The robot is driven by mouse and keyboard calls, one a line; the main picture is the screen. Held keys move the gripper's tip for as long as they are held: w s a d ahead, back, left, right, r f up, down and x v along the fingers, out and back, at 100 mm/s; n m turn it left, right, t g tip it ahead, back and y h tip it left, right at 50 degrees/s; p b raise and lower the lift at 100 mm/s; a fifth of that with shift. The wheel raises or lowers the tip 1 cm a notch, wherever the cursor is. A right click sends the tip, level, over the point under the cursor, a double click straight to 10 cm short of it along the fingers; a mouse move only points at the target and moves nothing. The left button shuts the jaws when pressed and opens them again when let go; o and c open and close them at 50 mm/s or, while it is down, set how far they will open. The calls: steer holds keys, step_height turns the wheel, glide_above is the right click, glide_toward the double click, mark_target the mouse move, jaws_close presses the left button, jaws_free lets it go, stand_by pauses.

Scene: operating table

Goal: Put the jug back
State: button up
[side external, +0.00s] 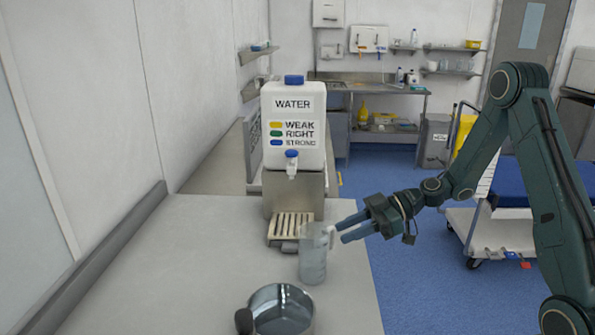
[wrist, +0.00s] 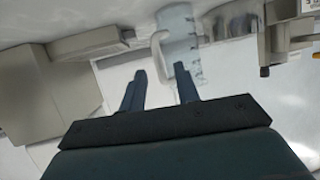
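The clear jug (side external: 312,258) stands upright on the grey worktop, just in front of the water dispenser's drip tray. Its handle faces right, towards my gripper (side external: 345,228). My gripper is open and comes in from the right at the jug's upper part. In the wrist view the jug (wrist: 181,38) lies beyond the fingertips, with its pale handle (wrist: 157,48) in line with the gap between the two fingers (wrist: 160,72). I cannot tell whether the fingers touch the handle. No grip on it shows.
The white water dispenser (side external: 293,128) stands on a steel stand with a slatted drip tray (side external: 291,224) behind the jug. A steel pan (side external: 283,310) with a dark handle sits in front. The worktop (side external: 180,270) is clear on the left; its right edge drops to blue floor.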

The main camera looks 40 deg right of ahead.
steer(key=v, duration=0.9)
steer(key=shift+d, duration=0.15)
steer(key=shift+r, duration=0.1)
steer(key=s+a+r+m+g+h, duration=0.35)
steer(key=s+a+r+h, duration=0.2)
steer(key=a, duration=0.35)
steer(key=s+r+m+h, duration=0.2)
steer(key=s+r+m, duration=0.1)
steer(key=s, duration=0.4)
steer(key=s+r+m+t+h, duration=0.1)
steer(key=s+r+m+h, duration=0.2)
steer(key=s, duration=0.3)
steer(key=shift+s+m+h, duration=0.35)
steer(key=shift+s+m, duration=0.05)
steer(key=shift+m, duration=0.35)
steer(key=shift+t, duration=0.25)
stand_by(0.6)
